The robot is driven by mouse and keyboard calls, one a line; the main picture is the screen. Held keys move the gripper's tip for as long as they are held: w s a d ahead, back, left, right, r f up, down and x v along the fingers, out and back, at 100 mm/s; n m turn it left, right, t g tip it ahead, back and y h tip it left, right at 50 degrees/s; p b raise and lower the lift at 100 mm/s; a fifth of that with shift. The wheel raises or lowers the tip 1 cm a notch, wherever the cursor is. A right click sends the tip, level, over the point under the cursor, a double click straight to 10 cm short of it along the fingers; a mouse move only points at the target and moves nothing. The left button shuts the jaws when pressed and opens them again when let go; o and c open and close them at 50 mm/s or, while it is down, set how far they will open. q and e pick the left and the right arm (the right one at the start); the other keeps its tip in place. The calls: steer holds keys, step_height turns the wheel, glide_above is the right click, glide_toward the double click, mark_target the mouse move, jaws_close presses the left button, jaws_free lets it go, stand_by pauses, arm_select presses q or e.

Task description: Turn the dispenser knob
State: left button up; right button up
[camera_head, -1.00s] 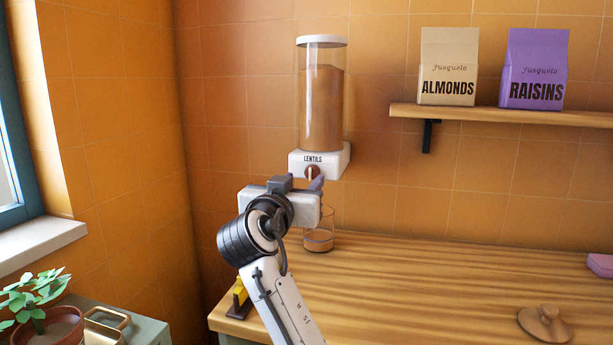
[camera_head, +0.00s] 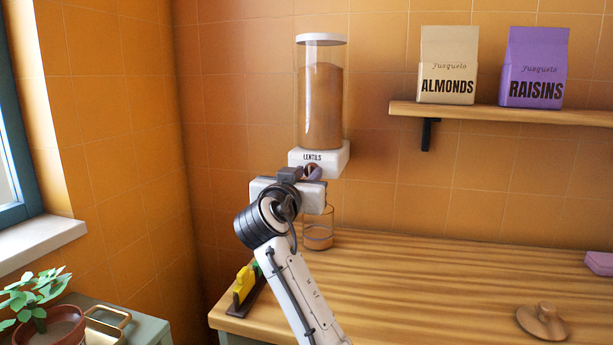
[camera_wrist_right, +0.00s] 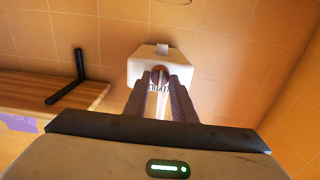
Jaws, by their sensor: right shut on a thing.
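The lentil dispenser (camera_head: 322,108) is a clear cylinder of brown lentils with a white lid, on a white base labelled LENTILS (camera_head: 327,158) at the back wall. Its round brown knob (camera_wrist_right: 159,72) is on the base's front face, mostly hidden by my gripper in the head view. My right gripper (camera_head: 304,172) is at the base's front, its fingers shut on the knob; in the right wrist view the two fingers (camera_wrist_right: 160,82) sit on either side of it. A glass (camera_head: 318,232) with some brown content stands on the counter below the dispenser. My left gripper is not in view.
The wooden counter (camera_head: 420,280) is mostly clear, with a wooden lid (camera_head: 542,322) at right and a yellow object (camera_head: 244,284) at its left edge. A shelf (camera_head: 500,114) holds almonds (camera_head: 449,65) and raisins (camera_head: 534,68) packages. A potted plant (camera_head: 38,300) stands lower left.

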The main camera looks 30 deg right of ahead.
steer(key=m+b, duration=0.5)
steer(key=b, duration=0.1)
steer(key=shift+m, duration=0.3)
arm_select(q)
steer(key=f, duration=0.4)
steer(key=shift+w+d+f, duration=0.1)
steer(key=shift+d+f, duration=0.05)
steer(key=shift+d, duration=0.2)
arm_select(e)
steer(key=o, duration=1.1)
steer(key=shift+c, duration=0.2)
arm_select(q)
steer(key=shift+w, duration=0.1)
arm_select(e)
steer(key=shift+s+a, duration=0.1)
